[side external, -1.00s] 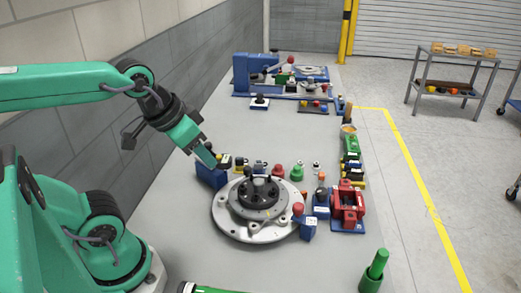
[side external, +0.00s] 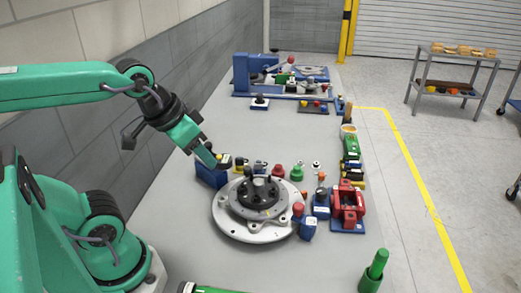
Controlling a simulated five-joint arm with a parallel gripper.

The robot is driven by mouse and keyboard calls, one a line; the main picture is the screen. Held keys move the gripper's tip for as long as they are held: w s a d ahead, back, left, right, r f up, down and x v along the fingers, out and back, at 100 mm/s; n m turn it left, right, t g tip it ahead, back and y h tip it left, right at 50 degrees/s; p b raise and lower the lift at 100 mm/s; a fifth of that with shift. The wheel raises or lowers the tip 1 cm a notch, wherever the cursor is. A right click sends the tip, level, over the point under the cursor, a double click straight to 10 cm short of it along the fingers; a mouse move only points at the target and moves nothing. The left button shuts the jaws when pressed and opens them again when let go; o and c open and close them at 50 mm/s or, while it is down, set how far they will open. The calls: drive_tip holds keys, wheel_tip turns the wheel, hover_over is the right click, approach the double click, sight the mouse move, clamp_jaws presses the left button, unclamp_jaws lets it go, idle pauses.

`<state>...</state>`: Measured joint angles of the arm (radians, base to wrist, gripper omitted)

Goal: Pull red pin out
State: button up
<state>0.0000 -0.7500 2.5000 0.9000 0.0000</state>
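A red ball-shaped knob (side external: 298,208) sits at the right rim of the round metal chassis plate (side external: 228,222), beside a small blue block (side external: 308,228). Another red knob-like piece (side external: 277,172) stands on the table behind the plate. I cannot tell which of these is the red pin. My gripper (side external: 217,162) is at the left, above and close to a blue block (side external: 211,177) behind the plate, apart from both red pieces. Its fingertips are small and dark here, so I cannot see whether they are open or whether they touch the block.
A dark hub (side external: 259,198) rises from the plate's middle. A green knob (side external: 297,173), a red clamp fixture (side external: 348,206) and a green post (side external: 374,270) stand to the right. Blue fixtures (side external: 242,75) fill the far end. Grey table is clear between.

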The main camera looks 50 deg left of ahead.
drive_tip(key=shift+o, duration=0.2)
drive_tip(key=shift+o, duration=1.2)
drive_tip(key=g, duration=0.5)
hover_over(299, 205)
drive_tip(key=f, duration=0.8)
drive_tip(key=shift+s+a+f, duration=0.25)
drive_tip(key=shift+s, duration=0.1)
drive_tip(key=shift+w+d+f+g, duration=0.3)
drive_tip(key=shift+f, duration=0.15)
drive_tip(key=shift+f, duration=3.9)
